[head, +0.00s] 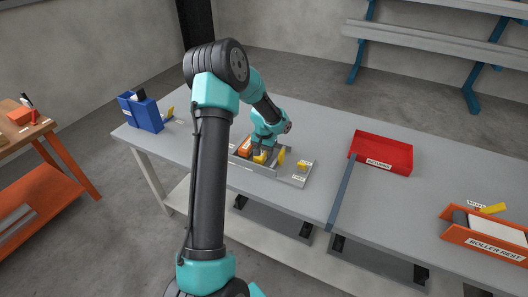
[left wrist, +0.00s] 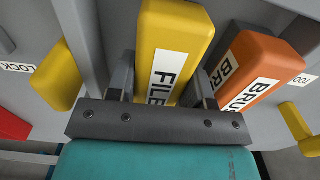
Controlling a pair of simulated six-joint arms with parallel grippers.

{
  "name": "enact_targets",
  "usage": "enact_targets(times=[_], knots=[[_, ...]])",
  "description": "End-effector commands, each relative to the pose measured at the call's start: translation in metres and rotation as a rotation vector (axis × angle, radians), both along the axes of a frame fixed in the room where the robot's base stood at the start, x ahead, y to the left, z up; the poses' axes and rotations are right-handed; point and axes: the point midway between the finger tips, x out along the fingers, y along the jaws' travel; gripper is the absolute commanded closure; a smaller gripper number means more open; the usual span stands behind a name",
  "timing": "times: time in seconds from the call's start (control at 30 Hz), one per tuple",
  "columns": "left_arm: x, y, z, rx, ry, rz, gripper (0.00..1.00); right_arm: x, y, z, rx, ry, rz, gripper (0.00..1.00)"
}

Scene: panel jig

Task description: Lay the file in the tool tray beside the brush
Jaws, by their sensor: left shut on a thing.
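The yellow file (left wrist: 170,60), with its FILE label, sits between the jaws of my left gripper (left wrist: 160,92) in the left wrist view. In the head view my left gripper (head: 263,149) points down at the grey tool tray (head: 254,170), with the file's yellow end (head: 260,158) just below it. The orange brush (left wrist: 252,68) lies close beside the file; it also shows in the head view (head: 244,147). My arm and gripper hide part of the tray, and I cannot tell whether the file touches its floor. My right gripper is out of view.
A yellow piece (head: 281,156) stands close right of the gripper, and a yellow block (head: 302,166) lies farther right near a small label. A red tray (head: 384,152) and an orange roller rest (head: 485,235) lie farther right. A blue holder (head: 142,112) stands left.

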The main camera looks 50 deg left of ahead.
Motion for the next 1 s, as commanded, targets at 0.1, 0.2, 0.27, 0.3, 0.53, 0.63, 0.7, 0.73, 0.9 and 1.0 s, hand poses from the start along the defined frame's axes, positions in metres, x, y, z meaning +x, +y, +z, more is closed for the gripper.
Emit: enact_targets(times=[0.1, 0.2, 0.27, 0.3, 0.53, 0.63, 0.7, 0.73, 0.9, 1.0], knots=[[0.0, 0.0, -0.002, 0.0, 0.001, 0.0, 0.51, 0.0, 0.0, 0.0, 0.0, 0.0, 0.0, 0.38], [0.0, 0.0, -0.002, 0.0, 0.001, 0.0, 0.41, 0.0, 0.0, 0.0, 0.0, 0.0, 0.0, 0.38], [0.0, 0.0, -0.002, 0.0, 0.001, 0.0, 0.35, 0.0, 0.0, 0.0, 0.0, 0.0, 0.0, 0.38], [0.0, 0.0, -0.002, 0.0, 0.001, 0.0, 0.31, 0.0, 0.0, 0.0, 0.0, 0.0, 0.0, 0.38], [0.0, 0.0, -0.002, 0.0, 0.001, 0.0, 0.28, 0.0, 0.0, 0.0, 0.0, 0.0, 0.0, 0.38], [0.0, 0.0, 0.0, 0.0, 0.0, 0.0, 0.28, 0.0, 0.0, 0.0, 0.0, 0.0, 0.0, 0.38], [0.0, 0.0, 0.003, 0.0, -0.001, 0.0, 0.28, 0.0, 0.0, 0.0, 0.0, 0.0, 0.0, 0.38], [0.0, 0.0, 0.005, 0.0, -0.001, -0.001, 0.28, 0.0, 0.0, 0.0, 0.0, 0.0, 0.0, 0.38], [0.001, 0.0, 0.025, 0.001, -0.004, 0.0, 0.28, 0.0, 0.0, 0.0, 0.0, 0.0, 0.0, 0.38], [0.001, 0.0, 0.043, 0.002, -0.003, -0.001, 0.28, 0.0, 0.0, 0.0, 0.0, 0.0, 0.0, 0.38]])
